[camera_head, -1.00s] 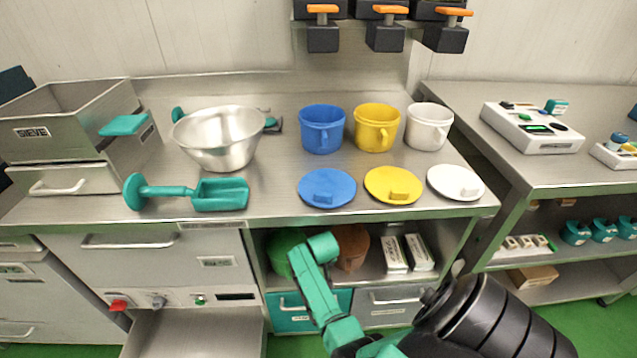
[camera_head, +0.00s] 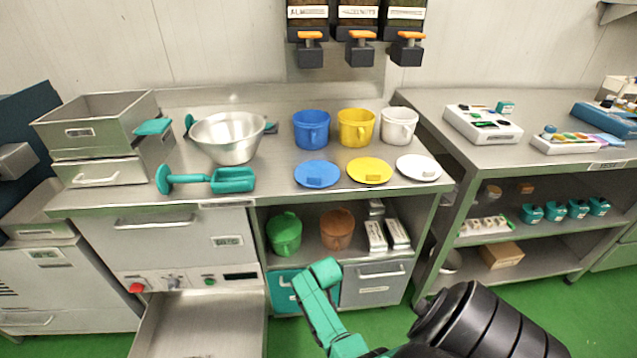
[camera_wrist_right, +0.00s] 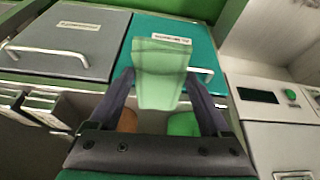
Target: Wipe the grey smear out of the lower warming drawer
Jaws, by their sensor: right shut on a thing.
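The lower warming drawer (camera_head: 205,325) is open at the lower left of the head view, under the control panel. Its steel interior shows partly, cut by the bottom edge; I cannot make out the grey smear there. My right gripper (camera_wrist_right: 160,82) is shut on a pale green, block-like thing (camera_wrist_right: 160,62), held in front of the teal drawer in the wrist view. In the head view my right arm comes in from the lower right, its teal part right of the open drawer; the fingers are not clear there. My left gripper is out of view.
The upper warming drawer (camera_head: 165,245) is closed. Beside it are a teal drawer (camera_head: 284,293) and a grey drawer (camera_head: 375,285), with green (camera_head: 284,235) and brown jugs (camera_head: 337,230) above. The counter holds a steel bowl (camera_head: 228,140), teal scoop (camera_head: 232,180), jugs and lids.

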